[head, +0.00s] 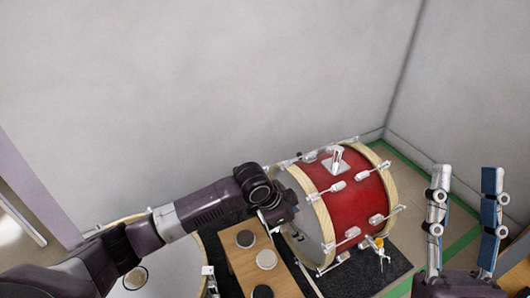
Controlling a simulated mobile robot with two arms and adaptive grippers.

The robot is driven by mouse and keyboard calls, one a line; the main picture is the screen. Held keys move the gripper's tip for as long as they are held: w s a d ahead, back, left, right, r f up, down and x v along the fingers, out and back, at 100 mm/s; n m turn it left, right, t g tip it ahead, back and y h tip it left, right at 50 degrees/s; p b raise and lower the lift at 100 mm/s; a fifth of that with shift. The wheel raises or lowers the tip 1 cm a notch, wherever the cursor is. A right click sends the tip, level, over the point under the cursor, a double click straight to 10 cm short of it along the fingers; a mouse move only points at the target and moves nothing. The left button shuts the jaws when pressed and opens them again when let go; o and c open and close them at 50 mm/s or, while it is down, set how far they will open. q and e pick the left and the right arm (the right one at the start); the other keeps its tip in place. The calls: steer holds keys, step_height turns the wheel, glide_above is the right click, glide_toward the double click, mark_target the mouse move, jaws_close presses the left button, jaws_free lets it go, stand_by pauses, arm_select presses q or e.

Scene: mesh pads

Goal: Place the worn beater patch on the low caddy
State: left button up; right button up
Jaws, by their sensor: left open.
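A low wooden caddy (237,267) stands on the floor at the lower middle, with round pads on its top: a dark one (245,238), a pale one (266,259) and a black one (262,291). I cannot tell which pad is the worn beater patch. My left gripper (282,216) is open, above and beyond the caddy's far end, close to the red drum's pale head; its fingertips are hard to make out. My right gripper (465,205) is open and empty at the right.
A red bass drum (350,196) with wooden hoops lies on its side on a dark mat (362,272), right of the caddy. The white drumhead (180,270) fills the lower left. Walls close off the back and right. Green tape (405,160) edges the floor.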

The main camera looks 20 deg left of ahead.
arm_select(q)
steer(key=d+r+t+h, duration=0.4)
steer(key=d+r, duration=0.2)
steer(key=d, duration=0.4)
step_height(320, 180, up, 10)
steer(key=s+d+n+t+h, duration=0.1)
steer(key=d+n+t+h, duration=0.1)
steer(key=t, duration=0.2)
steer(key=s+a+r+n+t+y, duration=0.1)
steer(key=s+a+r+t, duration=0.3)
steer(key=r, duration=0.4)
steer(key=s+a+r+n+t+y, duration=0.1)
steer(key=s+a+r+n+t, duration=0.2)
steer(key=s+a+r+t, duration=0.2)
steer(key=s+a+r+n+t, duration=0.2)
steer(key=s+a+r+t, duration=0.3)
steer(key=r, duration=0.6)
steer(key=shift+s+a+r+n+y, duration=0.25)
steer(key=shift+s+n+y, duration=0.15)
steer(key=shift+s, duration=0.5)
steer(key=shift+s+f, duration=0.1)
